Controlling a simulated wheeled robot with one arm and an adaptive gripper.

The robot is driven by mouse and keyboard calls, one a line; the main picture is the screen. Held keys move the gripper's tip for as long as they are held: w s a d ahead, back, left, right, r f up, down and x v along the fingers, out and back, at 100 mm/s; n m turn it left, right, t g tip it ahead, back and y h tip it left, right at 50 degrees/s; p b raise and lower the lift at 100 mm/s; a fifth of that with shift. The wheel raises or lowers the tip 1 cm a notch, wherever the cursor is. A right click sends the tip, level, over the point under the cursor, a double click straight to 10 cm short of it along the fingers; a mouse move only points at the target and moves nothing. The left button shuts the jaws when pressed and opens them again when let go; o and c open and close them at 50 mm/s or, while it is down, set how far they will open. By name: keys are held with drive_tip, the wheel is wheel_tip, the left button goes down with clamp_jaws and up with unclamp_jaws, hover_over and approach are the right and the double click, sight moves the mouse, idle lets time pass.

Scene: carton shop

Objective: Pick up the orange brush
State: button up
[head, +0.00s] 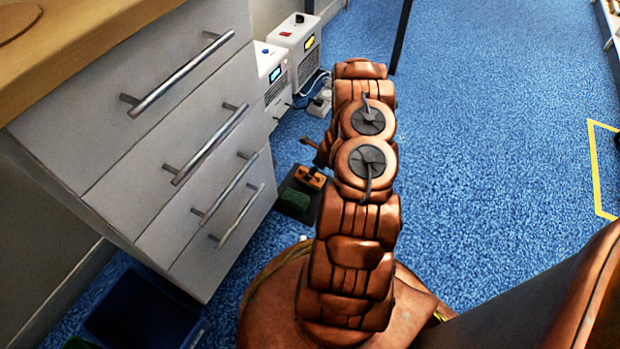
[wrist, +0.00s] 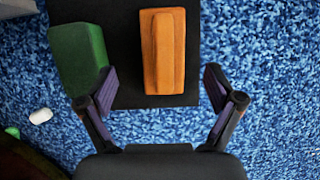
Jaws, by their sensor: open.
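The orange brush (wrist: 163,50) lies on a black mat (wrist: 120,30) on the blue carpet, seen in the wrist view as a long block pointing away from me. In the head view the brush (head: 311,177) shows small, left of my arm and partly covered by it. My gripper (wrist: 158,88) is open and empty in the wrist view. Its fingertips are spread to the left and right of the brush's near end, with gaps on both sides. I cannot tell its height above the mat.
A green block (wrist: 78,55) lies left of the brush, close to my left finger. A small white object (wrist: 41,116) lies on the carpet. In the head view, a drawer cabinet (head: 165,130) stands left, with white boxes (head: 296,38) behind. Open carpet (head: 490,150) lies right.

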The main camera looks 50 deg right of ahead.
sight(308, 170)
drive_tip(key=shift+x, duration=0.95)
drive_tip(key=b+x, duration=0.1)
drive_tip(key=x, duration=0.1)
drive_tip(key=b+x, duration=0.1)
drive_tip(key=x, duration=0.1)
drive_tip(key=shift+w+d+b, duration=0.15)
drive_tip(key=shift+d+b, duration=0.1)
drive_tip(key=shift+b, duration=0.1)
drive_tip(key=shift+w+a+f, duration=0.1)
drive_tip(key=shift+w+f, duration=0.1)
drive_tip(key=shift+f, duration=0.3)
drive_tip(key=c, duration=1.4)
drive_tip(key=shift+r, duration=0.15)
wheel_tip(308, 170, up, 10)
drive_tip(key=p, duration=0.3)
drive_tip(key=shift+p, duration=0.3)
